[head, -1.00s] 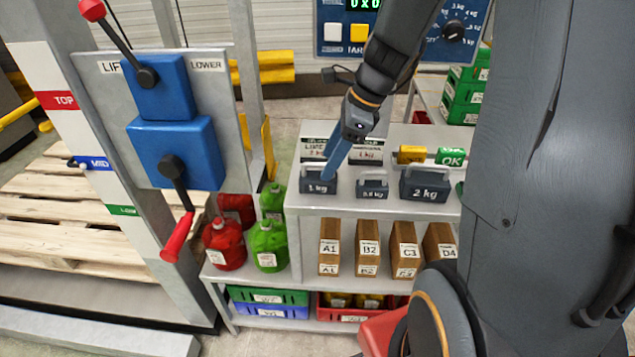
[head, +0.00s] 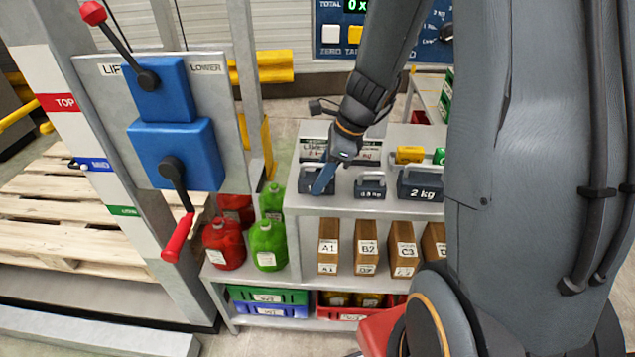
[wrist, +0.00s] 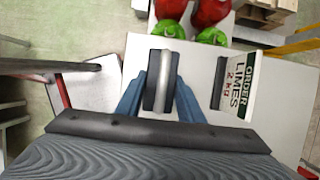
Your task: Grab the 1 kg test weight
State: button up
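The 1 kg test weight (head: 306,182) is a dark block with a handle at the left end of the shelf's top, upright. My gripper (head: 321,186) points down at it from above, and its blue finger covers most of the label. In the wrist view the weight (wrist: 152,88) with its pale grey handle (wrist: 165,80) stands between the two blue fingers of my gripper (wrist: 160,92). The fingers are spread, one on each side. I cannot tell whether either touches the weight.
A smaller weight (head: 370,186) and the 2 kg weight (head: 420,184) stand to the right on the grey shelf (head: 350,206). Red (head: 223,243) and green (head: 267,245) jugs stand lower left.

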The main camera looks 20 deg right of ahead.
grip_shut()
